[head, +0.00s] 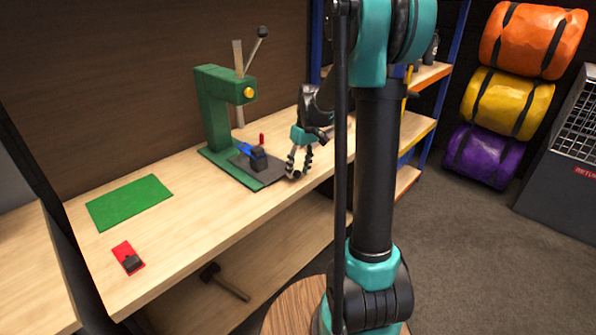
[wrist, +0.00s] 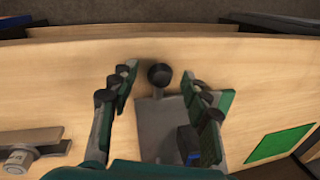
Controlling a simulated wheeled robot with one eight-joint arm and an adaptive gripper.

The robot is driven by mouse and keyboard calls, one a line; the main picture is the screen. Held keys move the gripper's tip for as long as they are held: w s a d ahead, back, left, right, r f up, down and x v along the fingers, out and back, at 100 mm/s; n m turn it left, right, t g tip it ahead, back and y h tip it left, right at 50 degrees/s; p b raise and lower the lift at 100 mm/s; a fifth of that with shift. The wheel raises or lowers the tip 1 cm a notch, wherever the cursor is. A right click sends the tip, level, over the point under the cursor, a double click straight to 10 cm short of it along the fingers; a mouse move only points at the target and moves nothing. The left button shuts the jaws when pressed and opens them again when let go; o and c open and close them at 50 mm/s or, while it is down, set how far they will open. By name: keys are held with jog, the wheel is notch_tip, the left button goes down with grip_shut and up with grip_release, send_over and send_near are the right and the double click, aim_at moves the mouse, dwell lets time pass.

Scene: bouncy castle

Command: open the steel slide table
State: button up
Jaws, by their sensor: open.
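The steel slide table (head: 243,163) is a flat grey plate at the foot of the green press (head: 215,115) on the workbench. In the wrist view its grey plate (wrist: 150,125) lies below and between my fingers, with a round black knob (wrist: 159,75) at its front end. My gripper (head: 299,160) is open at the bench's front edge, by the plate's near right corner. In the wrist view, the fingers of my gripper (wrist: 160,80) stand on both sides of the knob, with gaps to each side. Contact is not visible.
A blue clamp (head: 248,150) with a dark block sits on the plate, beside the right finger in the wrist view. A green mat (head: 130,202) and a red piece with a dark block (head: 128,257) lie left. A hammer (head: 226,281) lies on the lower shelf.

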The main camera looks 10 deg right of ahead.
jog(key=shift+a+f, duration=0.1)
jog(key=shift+f, duration=0.3)
jog(key=shift+c, duration=0.2)
grip_shut()
